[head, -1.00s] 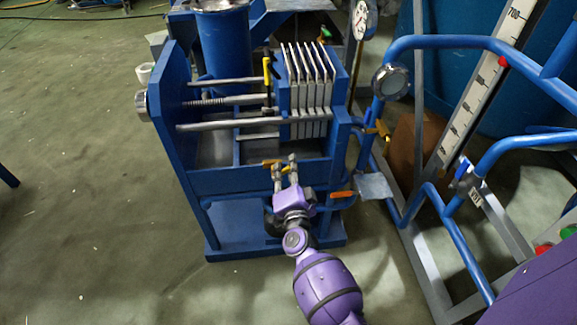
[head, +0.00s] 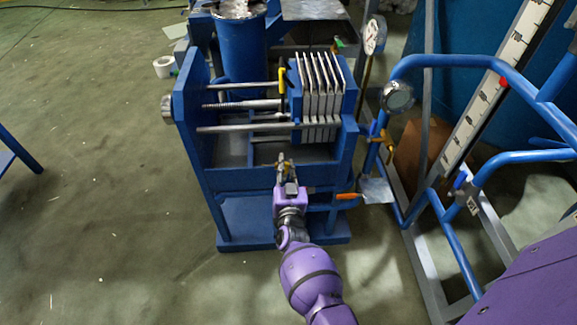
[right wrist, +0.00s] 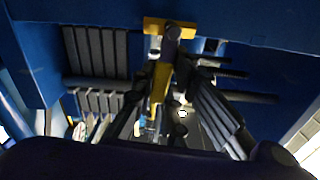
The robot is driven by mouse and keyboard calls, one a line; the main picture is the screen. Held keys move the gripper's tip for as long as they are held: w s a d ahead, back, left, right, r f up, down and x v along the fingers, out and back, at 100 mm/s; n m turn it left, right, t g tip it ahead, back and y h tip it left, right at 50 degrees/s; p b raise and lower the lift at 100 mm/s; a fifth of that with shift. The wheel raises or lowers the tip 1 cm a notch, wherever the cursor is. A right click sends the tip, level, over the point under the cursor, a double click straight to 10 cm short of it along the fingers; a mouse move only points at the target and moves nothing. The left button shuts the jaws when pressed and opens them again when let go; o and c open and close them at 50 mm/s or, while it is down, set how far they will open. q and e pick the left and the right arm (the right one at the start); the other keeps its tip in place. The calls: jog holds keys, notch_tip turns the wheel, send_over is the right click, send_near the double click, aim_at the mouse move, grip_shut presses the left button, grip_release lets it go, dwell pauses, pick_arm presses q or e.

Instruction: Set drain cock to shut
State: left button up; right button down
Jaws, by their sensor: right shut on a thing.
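My right gripper (head: 284,163) reaches the front of the blue filter press frame (head: 240,180), below the white plates. Its fingers are closed on a small yellow-orange handle, which I take to be the drain cock's (right wrist: 158,85). In the right wrist view the yellow strip runs lengthwise between the two dark fingers (right wrist: 174,75). A yellow crosspiece (right wrist: 168,28) shows just beyond the fingertips against the blue frame. The fingers hide much of the handle in the head view, so its exact angle is hard to tell. My left gripper is out of view.
Another orange lever (head: 347,196) sits just right of my gripper, near a small grey plate (head: 376,190). A blue pipe frame (head: 470,64) with a gauge (head: 397,96) and a scale (head: 490,90) stands at right. Open floor (head: 110,200) lies to the left.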

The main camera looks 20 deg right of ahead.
jog(key=shift+a+n, duration=0.25)
jog(key=shift+n, duration=0.25)
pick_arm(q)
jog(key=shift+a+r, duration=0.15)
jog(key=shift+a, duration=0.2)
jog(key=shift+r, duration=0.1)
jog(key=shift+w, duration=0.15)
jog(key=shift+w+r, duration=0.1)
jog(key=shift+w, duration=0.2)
pick_arm(e)
jog(key=c, duration=1.7)
grip_release()
jog(key=shift+s+a, duration=0.1)
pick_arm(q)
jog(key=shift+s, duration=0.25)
pick_arm(e)
jog(key=v, duration=1.1)
jog(key=shift+s+a+r, duration=0.1)
jog(key=shift+s, duration=0.25)
